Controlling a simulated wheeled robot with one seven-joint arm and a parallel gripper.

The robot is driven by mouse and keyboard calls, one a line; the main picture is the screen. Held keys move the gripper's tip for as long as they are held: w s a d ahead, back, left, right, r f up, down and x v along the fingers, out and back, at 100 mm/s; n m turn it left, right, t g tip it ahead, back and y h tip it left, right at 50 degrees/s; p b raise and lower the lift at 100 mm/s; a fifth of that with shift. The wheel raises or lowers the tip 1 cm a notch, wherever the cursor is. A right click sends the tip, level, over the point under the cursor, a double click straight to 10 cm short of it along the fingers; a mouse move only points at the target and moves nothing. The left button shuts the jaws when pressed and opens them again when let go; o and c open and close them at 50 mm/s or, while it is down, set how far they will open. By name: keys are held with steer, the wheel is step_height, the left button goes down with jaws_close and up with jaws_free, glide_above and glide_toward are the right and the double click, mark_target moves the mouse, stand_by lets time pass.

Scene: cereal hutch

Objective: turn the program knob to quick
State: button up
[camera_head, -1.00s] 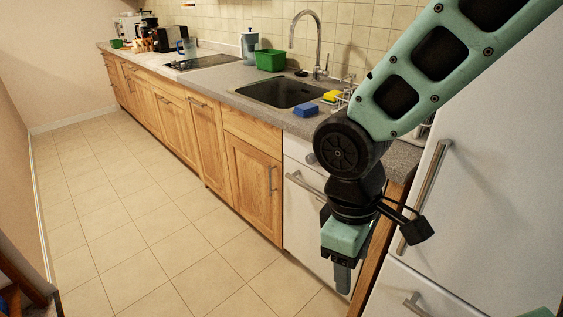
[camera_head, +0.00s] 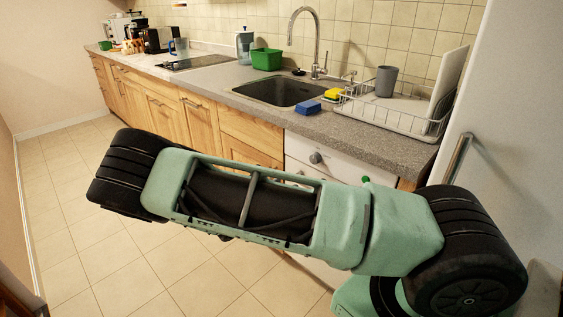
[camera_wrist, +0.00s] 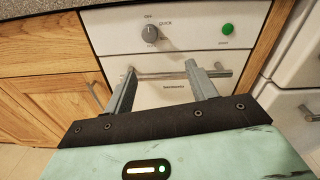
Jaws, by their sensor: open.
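The grey round program knob (camera_wrist: 150,33) is on the white dishwasher front panel (camera_wrist: 185,27) in the wrist view. An OFF label is above it and a QUICK label (camera_wrist: 165,23) is to its upper right. The knob's mark seems to point up near OFF, but it is too small to be sure. My gripper (camera_wrist: 160,69) is open and empty, its fingers apart, below the knob in the picture and not touching it. In the head view the knob (camera_head: 316,158) shows just above my arm, which hides my gripper there.
A green button (camera_wrist: 227,29) is right of the knob. The dishwasher's bar handle (camera_wrist: 172,75) crosses below it, behind my fingertips in the picture. Wooden cabinets (camera_wrist: 58,104) are left, the white fridge (camera_head: 510,150) right. A dish rack (camera_head: 400,118) stands on the counter above.

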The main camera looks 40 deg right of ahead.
mark_target(313, 159)
steer(key=shift+n+t, duration=0.5)
steer(key=w+d, duration=0.1)
steer(key=d, duration=0.4)
steer(key=w+d+p, duration=0.1)
steer(key=d, duration=0.5)
steer(key=w+d+p, duration=0.1)
steer(key=w+d, duration=0.1)
steer(key=d, duration=0.4)
steer(key=c, duration=1)
